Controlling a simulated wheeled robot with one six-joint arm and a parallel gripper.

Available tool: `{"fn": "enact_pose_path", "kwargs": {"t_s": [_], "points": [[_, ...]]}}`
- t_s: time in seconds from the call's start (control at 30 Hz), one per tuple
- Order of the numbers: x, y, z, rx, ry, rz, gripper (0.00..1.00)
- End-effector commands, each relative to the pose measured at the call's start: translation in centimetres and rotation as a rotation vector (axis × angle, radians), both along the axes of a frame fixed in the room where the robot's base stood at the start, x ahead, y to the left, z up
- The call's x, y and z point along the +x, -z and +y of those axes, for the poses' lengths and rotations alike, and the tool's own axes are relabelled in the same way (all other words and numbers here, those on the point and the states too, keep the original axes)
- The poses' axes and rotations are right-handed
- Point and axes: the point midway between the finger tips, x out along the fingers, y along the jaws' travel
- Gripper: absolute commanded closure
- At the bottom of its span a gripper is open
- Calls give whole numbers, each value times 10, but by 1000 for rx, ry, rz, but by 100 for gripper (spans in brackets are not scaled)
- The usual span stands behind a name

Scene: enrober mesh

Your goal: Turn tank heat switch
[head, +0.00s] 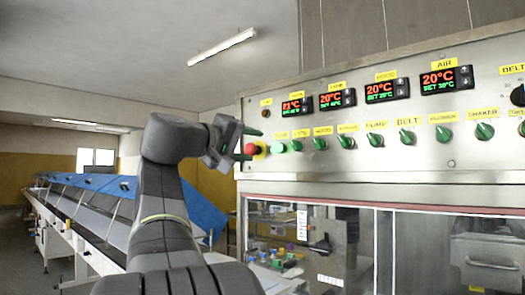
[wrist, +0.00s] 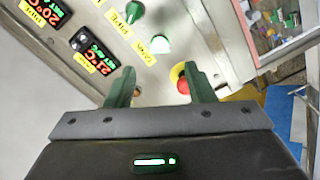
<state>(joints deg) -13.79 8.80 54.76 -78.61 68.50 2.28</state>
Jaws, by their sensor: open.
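A row of green rotary switches runs along the steel control panel (head: 300,170) under small yellow labels. My gripper (head: 246,144) is open and empty at the panel's left end, left of that switch. In the wrist view, its two green fingers (wrist: 158,76) point toward the panel, with the pale green round button (wrist: 160,44) beyond the gap between them.
A red button on a yellow base (wrist: 183,86) sits close beside one finger; I cannot tell whether they touch. Several temperature displays (head: 296,106) line the panel above the switches. Below is a glazed cabinet (head: 350,245). A blue-covered conveyor (head: 120,187) stands at left.

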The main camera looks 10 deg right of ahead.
Motion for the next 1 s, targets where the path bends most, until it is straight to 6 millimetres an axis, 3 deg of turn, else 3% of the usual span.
{"fn": "enact_pose_path", "kwargs": {"t_s": [0.2,0.4,1.0], "points": [[-22,1,29,-1,-3,0,51],[-32,0,41,-1,0,1,51],[-27,0,34,0,3,1,51]]}}
